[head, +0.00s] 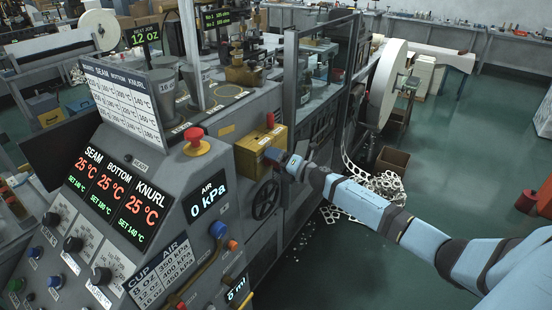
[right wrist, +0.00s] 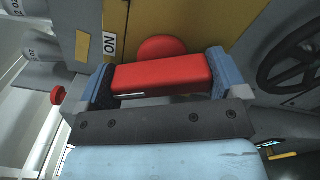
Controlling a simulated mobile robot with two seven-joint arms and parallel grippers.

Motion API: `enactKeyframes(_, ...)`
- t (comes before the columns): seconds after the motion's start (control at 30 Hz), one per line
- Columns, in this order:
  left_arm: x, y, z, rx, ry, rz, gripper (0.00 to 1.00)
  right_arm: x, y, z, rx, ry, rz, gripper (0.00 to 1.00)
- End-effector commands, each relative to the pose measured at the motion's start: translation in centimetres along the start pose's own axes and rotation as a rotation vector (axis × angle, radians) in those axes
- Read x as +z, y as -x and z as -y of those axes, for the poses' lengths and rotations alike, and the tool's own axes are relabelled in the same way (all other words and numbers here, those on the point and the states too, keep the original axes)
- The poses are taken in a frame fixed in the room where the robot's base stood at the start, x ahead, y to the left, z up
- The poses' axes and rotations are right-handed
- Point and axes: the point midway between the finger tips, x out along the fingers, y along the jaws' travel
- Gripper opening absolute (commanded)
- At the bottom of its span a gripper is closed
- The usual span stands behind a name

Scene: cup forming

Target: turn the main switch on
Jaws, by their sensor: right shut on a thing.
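In the right wrist view the yellow panel (right wrist: 190,22) has a white ON label (right wrist: 110,46) and a red rounded part (right wrist: 161,47). My right gripper (head: 275,160) is at the front of the box. In the wrist view, its blue fingers are shut on a red handle (right wrist: 162,73), one at each end. The gripper hides the handle in the head view. My left gripper is out of view.
A black handwheel (head: 265,199) sits just below the box; it also shows in the right wrist view (right wrist: 292,62). A red mushroom button (head: 195,140) stands on the console to the left. Open green floor (head: 455,150) lies to the right.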

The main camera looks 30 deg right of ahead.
Motion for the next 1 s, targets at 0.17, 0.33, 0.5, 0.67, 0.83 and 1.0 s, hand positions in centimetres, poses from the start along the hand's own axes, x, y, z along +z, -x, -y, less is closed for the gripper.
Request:
enactKeyframes(0.17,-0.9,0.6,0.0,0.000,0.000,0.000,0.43,0.2,0.0,-0.2,-0.001,-0.161,0.000,0.68)
enactKeyframes(0.33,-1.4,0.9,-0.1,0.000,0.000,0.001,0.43,0.2,0.0,-0.2,0.000,-0.292,0.000,0.68)
enactKeyframes(0.5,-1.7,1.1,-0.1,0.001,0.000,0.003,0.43,0.2,0.0,-0.1,0.000,-0.394,0.000,0.68)
enactKeyframes(0.67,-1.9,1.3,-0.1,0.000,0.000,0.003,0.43,0.2,0.0,0.0,-0.001,-0.458,0.000,0.68)
enactKeyframes(0.83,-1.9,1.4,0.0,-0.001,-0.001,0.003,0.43,0.2,0.0,0.0,-0.001,-0.493,0.000,0.68)
enactKeyframes(1.0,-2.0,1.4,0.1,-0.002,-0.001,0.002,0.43,0.2,0.0,0.1,0.000,-0.505,0.000,0.68)
